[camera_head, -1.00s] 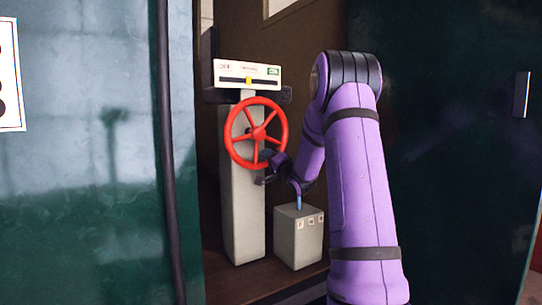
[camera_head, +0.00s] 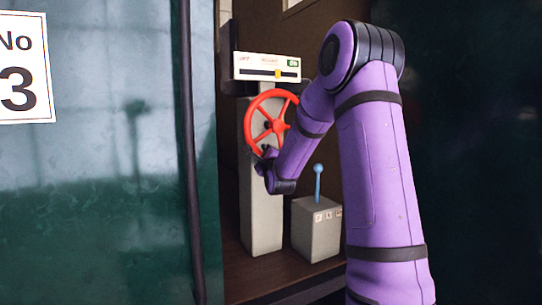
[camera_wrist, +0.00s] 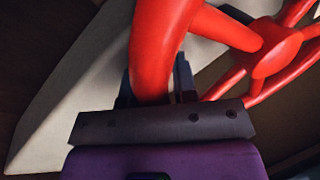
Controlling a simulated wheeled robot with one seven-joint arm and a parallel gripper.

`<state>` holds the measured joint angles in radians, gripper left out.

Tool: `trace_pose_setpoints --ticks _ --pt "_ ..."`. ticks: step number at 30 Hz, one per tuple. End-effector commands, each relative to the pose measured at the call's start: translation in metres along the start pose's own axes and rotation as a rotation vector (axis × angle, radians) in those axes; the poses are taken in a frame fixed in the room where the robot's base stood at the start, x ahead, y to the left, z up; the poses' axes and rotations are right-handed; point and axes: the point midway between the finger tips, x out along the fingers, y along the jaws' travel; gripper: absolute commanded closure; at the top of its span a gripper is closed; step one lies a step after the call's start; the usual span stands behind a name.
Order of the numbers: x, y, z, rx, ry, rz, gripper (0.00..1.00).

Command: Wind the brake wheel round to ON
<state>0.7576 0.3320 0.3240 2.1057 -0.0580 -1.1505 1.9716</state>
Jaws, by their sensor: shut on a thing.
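The red brake wheel (camera_head: 251,124) stands upright on a pale grey column (camera_head: 262,210). My gripper (camera_head: 264,157) is at the wheel's lower left rim. In the wrist view the red rim (camera_wrist: 158,50) passes between the two dark fingers of my gripper (camera_wrist: 158,85), which is shut on it. The hub (camera_wrist: 275,47) and spokes show to the right there. Above the wheel is a white indicator plate (camera_head: 266,61) with a dark slot and a yellow marker (camera_head: 278,73). The marker sits right of the middle, near the green label (camera_head: 293,63). My forearm covers the wheel's lower right part.
A grey box (camera_head: 316,230) with a blue-knobbed lever (camera_head: 318,172) stands right of the column, close to my arm. A dark vertical pole (camera_head: 187,140) and green wall panel with a number sign (camera_head: 22,75) are at the left.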

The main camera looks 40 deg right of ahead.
Motion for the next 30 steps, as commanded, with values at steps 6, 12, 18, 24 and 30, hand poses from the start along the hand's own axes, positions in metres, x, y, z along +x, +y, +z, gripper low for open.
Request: trace_pose_setpoints --ticks 6,12,18,24,30 --pt "-0.001 -0.001 0.022 0.194 0.071 0.011 1.0" --pt "0.0 -0.006 0.039 0.365 0.134 0.018 1.0" --pt "0.002 -0.012 0.053 0.509 0.188 0.024 1.0" --pt "0.004 -0.018 0.061 0.611 0.227 0.028 1.0" --pt "0.005 -0.021 0.066 0.668 0.248 0.031 1.0"
